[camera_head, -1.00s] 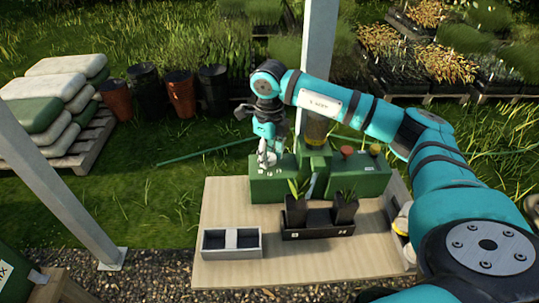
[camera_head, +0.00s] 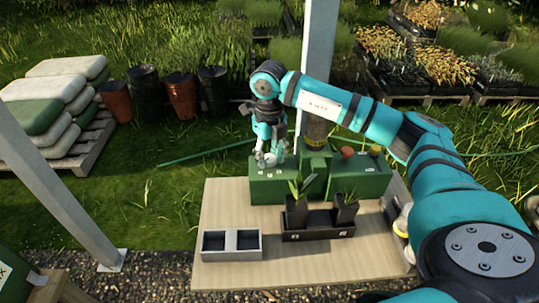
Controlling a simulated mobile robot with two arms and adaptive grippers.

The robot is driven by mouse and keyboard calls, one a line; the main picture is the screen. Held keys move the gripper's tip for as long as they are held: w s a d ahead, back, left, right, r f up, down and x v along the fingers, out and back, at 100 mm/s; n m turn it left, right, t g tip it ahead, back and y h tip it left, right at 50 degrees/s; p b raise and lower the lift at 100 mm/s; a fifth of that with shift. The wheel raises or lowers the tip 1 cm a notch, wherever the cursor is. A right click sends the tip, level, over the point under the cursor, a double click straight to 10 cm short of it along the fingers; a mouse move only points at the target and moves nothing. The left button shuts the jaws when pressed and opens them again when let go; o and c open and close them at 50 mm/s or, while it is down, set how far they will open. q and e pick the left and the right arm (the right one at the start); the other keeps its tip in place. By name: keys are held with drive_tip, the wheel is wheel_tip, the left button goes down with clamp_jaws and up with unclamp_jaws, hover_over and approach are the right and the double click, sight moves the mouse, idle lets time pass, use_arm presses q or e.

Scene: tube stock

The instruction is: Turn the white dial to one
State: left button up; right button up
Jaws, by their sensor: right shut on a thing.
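The white dial (camera_head: 270,160) sits on top of the left part of a green machine (camera_head: 285,188), with small white marks on the surface in front of it. My right gripper (camera_head: 268,155) reaches down from above and is shut on the dial. The fingers hide much of the dial, so I cannot read which mark it points to. My left gripper is not in view.
An orange knob (camera_head: 347,152) and a yellow knob (camera_head: 375,149) stand on the machine's right part. A black tray (camera_head: 318,234) with two potted plants and a grey two-compartment box (camera_head: 231,255) stand on the wooden table (camera_head: 215,213). A pale post rises behind.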

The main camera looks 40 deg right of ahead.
sight(270, 158)
drive_tip(key=shift+r, duration=0.1)
drive_tip(key=o, duration=1.1)
drive_tip(key=shift+o, duration=0.2)
wheel_tip(270, 158, up, 12)
